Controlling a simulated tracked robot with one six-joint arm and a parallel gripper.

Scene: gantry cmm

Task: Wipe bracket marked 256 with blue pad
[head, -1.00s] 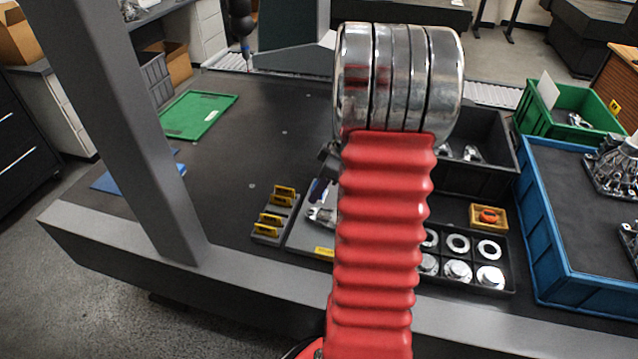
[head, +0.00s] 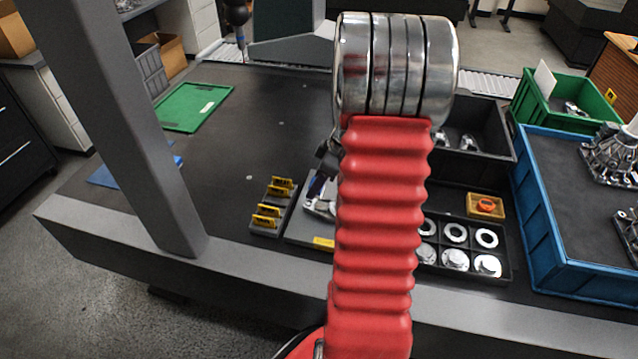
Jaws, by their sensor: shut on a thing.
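My arm covers the middle of the head view. My gripper (head: 324,168) shows only partly, as a dark piece at the left edge of the arm, low over a grey plate. It is shut on a dark blue piece (head: 317,186) that looks like the blue pad; the fingertips are mostly hidden. A silver metal part (head: 319,206), likely a bracket, lies on the grey plate (head: 303,231) just below the pad. Whether pad and part touch I cannot tell. A yellow label (head: 323,243) sits on the plate's front edge; its marking is too small to read.
A block with several yellow tags (head: 267,222) stands left of the plate. A black tray of rings (head: 463,271), a small orange box (head: 486,205), a black bin (head: 487,163) and a blue crate (head: 570,292) lie right. A grey gantry column (head: 140,130) stands left. The table's middle-left is clear.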

